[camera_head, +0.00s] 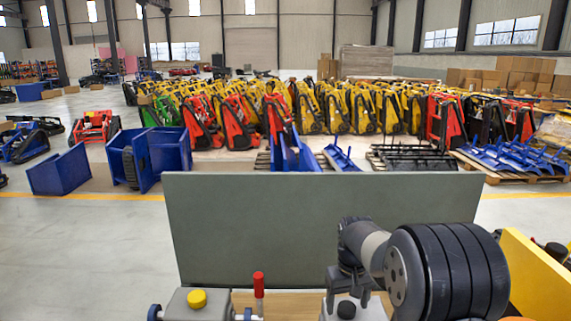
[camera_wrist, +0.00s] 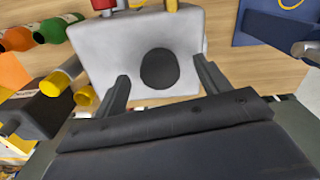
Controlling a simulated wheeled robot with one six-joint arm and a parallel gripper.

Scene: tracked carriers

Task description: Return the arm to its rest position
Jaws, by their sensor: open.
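My gripper (camera_head: 345,284) is in the lower right of the head view, pointing down over a grey box (camera_head: 372,309) with a black round knob (camera_head: 346,310). In the wrist view my gripper (camera_wrist: 163,78) shows two dark fingers spread wide apart with nothing held between them. The grey box (camera_wrist: 110,50) and its black round knob (camera_wrist: 159,69) lie beyond the fingers there. The exact gap between the fingertips and the box is hard to tell. My arm is bent and low in front of the body.
A grey-green panel (camera_head: 320,220) stands behind the worktop. A grey box with a yellow button (camera_head: 197,299) and a red-handled lever (camera_head: 259,285) are left of my gripper. A yellow panel (camera_head: 535,275) stands at right. A green bottle (camera_wrist: 60,27) lies in the wrist view.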

